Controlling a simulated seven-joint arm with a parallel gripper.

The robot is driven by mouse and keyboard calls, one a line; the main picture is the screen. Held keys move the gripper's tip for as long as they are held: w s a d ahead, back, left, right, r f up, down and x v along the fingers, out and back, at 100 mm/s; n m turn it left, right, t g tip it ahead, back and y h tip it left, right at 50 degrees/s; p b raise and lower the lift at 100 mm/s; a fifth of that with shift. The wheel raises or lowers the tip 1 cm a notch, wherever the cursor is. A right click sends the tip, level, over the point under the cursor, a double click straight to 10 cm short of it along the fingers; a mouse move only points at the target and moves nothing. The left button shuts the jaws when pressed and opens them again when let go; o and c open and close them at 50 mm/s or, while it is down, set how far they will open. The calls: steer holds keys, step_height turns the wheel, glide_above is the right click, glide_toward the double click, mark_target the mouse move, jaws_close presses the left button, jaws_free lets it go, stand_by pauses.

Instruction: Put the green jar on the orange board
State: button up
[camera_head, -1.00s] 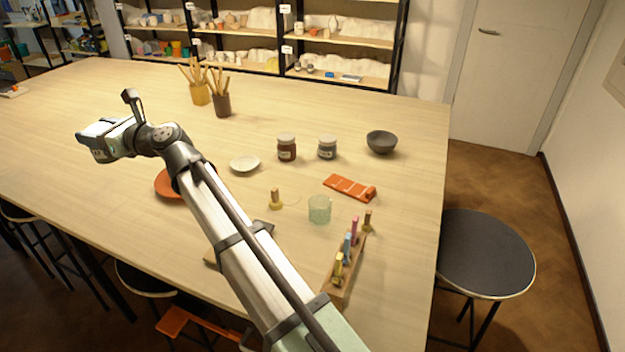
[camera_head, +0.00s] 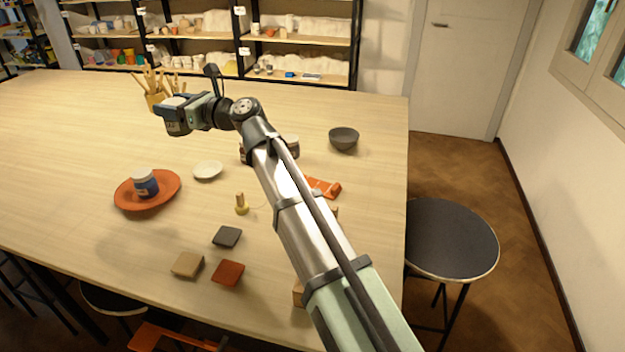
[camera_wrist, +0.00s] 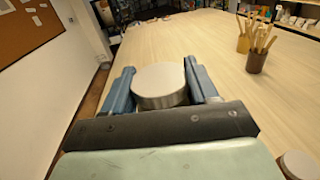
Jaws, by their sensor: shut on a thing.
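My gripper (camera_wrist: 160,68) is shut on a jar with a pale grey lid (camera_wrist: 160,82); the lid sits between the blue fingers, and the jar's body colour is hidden. In the head view my gripper (camera_head: 174,117) is above the table, towards the back left. A narrow orange slab (camera_head: 327,188) lies right of centre, partly behind my arm. I cannot tell which orange piece is the board.
Two jars (camera_head: 291,147) (camera_head: 244,154) are partly behind my arm. A white dish (camera_head: 208,170), a dark bowl (camera_head: 344,138), a yellow-based stamp (camera_head: 241,206) and several square tiles (camera_head: 228,273) lie around. Brush pots (camera_wrist: 257,62) stand near my gripper. The table's left is largely clear.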

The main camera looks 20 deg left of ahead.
steer(key=w+d+m+t, duration=0.1)
steer(key=w+d, duration=0.4)
steer(key=d, duration=0.3)
steer(key=w+d+m+t, duration=0.1)
steer(key=w+d, duration=0.4)
steer(key=d, duration=0.3)
steer(key=m+t+h, duration=0.1)
steer(key=t, duration=0.2)
glide_above(315, 185)
step_height(315, 185, down, 10)
steer(key=shift+f, duration=5.5)
steer(key=shift+f, duration=0.1)
steer(key=o, duration=1.2)
steer(key=shift+o, duration=0.2)
